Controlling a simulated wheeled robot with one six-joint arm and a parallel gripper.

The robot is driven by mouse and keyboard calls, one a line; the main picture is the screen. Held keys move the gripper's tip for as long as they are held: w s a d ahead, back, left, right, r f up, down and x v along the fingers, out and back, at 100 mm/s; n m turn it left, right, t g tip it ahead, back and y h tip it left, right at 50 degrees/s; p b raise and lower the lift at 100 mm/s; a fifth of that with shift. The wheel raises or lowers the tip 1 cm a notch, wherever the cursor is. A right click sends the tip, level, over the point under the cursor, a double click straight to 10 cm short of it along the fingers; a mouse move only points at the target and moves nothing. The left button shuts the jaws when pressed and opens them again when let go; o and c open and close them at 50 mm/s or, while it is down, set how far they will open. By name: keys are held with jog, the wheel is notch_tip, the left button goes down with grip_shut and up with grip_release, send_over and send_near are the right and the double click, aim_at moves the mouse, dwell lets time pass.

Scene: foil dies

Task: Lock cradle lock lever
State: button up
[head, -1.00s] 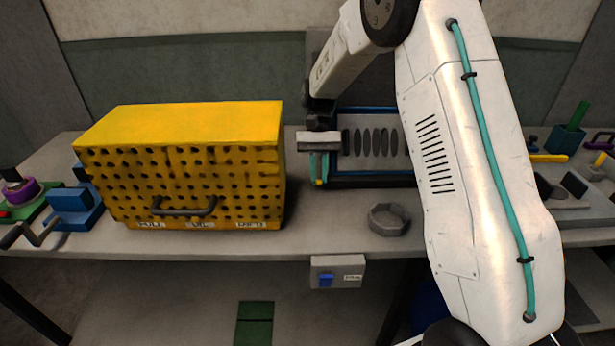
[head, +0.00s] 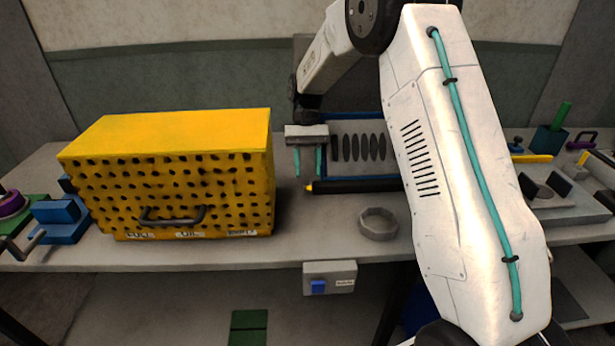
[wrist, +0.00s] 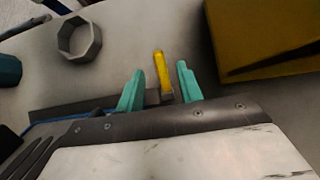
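A short yellow lever (wrist: 162,70) sticks out at the end of a dark bar in the wrist view. In the head view only its small yellow tip (head: 308,188) shows, at the left end of the dark bar (head: 355,186) along the front of a blue-edged rack (head: 352,117) of dark discs. My gripper (head: 308,175) is just above and behind the tip. Its two teal fingers are apart; in the wrist view my gripper (wrist: 159,78) has the lever between its fingers, with a gap on each side. I hold nothing.
A large yellow perforated box (head: 175,165) with a handle stands close to the left of my gripper. A grey ring (head: 378,224) lies in front of the rack on the bench. Blue and green fixtures stand at the far left. A grey fixture (head: 565,200) is at the right.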

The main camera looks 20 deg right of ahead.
jog(key=shift+v, duration=2.3)
